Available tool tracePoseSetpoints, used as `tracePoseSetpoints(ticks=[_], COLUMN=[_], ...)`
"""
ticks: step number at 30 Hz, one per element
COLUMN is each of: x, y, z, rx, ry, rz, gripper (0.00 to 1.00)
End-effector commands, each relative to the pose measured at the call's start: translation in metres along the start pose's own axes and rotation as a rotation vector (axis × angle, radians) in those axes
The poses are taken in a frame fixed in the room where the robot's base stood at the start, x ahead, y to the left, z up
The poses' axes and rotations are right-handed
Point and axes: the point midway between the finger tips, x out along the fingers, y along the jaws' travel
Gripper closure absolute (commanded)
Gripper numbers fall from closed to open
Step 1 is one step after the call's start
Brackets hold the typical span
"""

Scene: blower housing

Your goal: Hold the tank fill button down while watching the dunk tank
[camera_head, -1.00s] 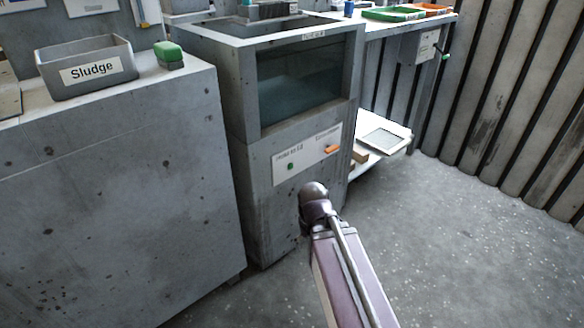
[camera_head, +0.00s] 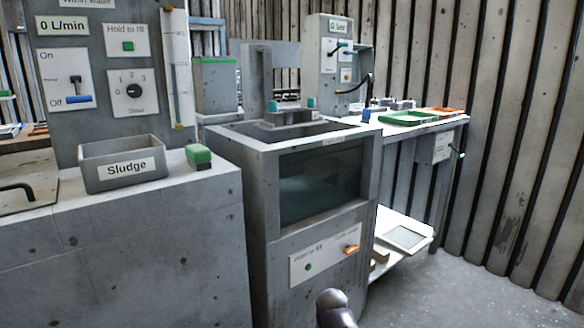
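The dunk tank (camera_head: 269,240) is a grey concrete box at the centre with an open top and a dark window (camera_head: 322,184) in its front. Water appears to stand behind the window, its surface part way up. A white plate (camera_head: 325,257) under the window carries a green button (camera_head: 308,267) and an orange lever (camera_head: 351,249); the lettering is too small to read. Another green button (camera_head: 128,46) sits under a "Hold to fill" label on the upright panel at the upper left. A rounded dark part of my arm shows at the bottom centre; no gripper fingers show.
A "Sludge" bin (camera_head: 125,166) and a green-topped block (camera_head: 199,156) stand on the left counter (camera_head: 150,250). A bench with a green tray (camera_head: 407,118) is behind right. A low shelf (camera_head: 405,236) sticks out beside the tank. Floor is free at the lower right.

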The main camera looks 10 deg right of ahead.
Motion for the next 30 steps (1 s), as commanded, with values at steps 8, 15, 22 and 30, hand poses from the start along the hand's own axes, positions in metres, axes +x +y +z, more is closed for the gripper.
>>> tracePoseSetpoints(ticks=[8, 15, 22, 30], x=[0.0000, 0.0000, 0.0000, 0.0000], y=[0.0000, 0.0000, 0.0000, 0.0000], z=[0.0000, 0.0000, 0.0000, 0.0000], rx=[0.000, 0.000, 0.000, 0.000], ry=[0.000, 0.000, 0.000, 0.000], rz=[0.000, 0.000, 0.000, 0.000], gripper=[0.19, 0.46, 1.00, 1.00])
